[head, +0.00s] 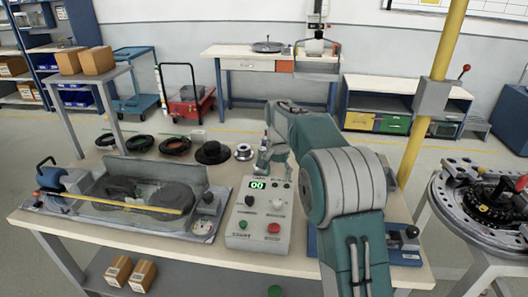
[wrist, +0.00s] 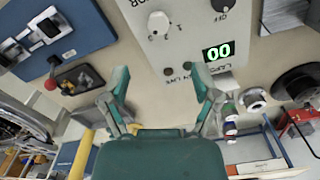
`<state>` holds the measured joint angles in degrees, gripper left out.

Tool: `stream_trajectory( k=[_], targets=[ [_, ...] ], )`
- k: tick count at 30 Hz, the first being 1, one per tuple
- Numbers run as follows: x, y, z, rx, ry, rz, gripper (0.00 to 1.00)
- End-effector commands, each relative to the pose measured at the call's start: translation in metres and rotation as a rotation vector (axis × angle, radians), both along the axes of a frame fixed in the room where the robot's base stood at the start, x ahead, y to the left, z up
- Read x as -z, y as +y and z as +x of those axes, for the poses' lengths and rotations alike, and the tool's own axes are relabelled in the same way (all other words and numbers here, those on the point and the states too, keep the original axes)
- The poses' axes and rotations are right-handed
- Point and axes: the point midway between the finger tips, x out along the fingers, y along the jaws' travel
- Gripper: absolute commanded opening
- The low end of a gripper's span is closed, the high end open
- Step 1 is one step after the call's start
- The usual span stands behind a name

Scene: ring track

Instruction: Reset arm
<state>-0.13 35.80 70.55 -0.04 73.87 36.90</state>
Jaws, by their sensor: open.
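My gripper (head: 270,157) is beyond the grey control box (head: 240,226), above the workbench (head: 130,228), partly hidden by my teal arm in the head view. In the wrist view my gripper (wrist: 162,88) has its two fingers spread apart with nothing between them. The control box (wrist: 175,40) fills the top of the wrist view, with knobs and a green display (wrist: 218,51) reading 00. My arm bends over the right part of the bench and hides some of it.
A grey fixture (head: 100,190) with a yellow strip sits at the bench's left. Black rings (head: 174,146) and a black flanged part (head: 212,153) lie along the far edge. A blue fixture (head: 405,258) is beside my arm. A yellow post (head: 440,60) and round table (head: 440,205) stand right.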

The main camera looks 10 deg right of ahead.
Motion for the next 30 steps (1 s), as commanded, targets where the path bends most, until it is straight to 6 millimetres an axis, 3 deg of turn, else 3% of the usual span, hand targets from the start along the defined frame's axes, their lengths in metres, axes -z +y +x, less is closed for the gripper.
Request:
stream_trajectory(
  k=[4, 8, 18, 24, 30],
  targets=[
    [-0.013, 0.000, -0.009, -0.017, -0.017, 0.000, 0.79],
    [-0.043, 0.000, -0.035, -0.069, -0.061, -0.001, 0.79],
    [-0.104, -0.001, -0.129, -0.235, -0.187, -0.020, 0.79],
    [-0.121, -0.001, -0.189, -0.333, -0.261, -0.041, 0.79],
    [-0.123, -0.001, -0.251, -0.429, -0.334, -0.070, 0.79]
  ],
)
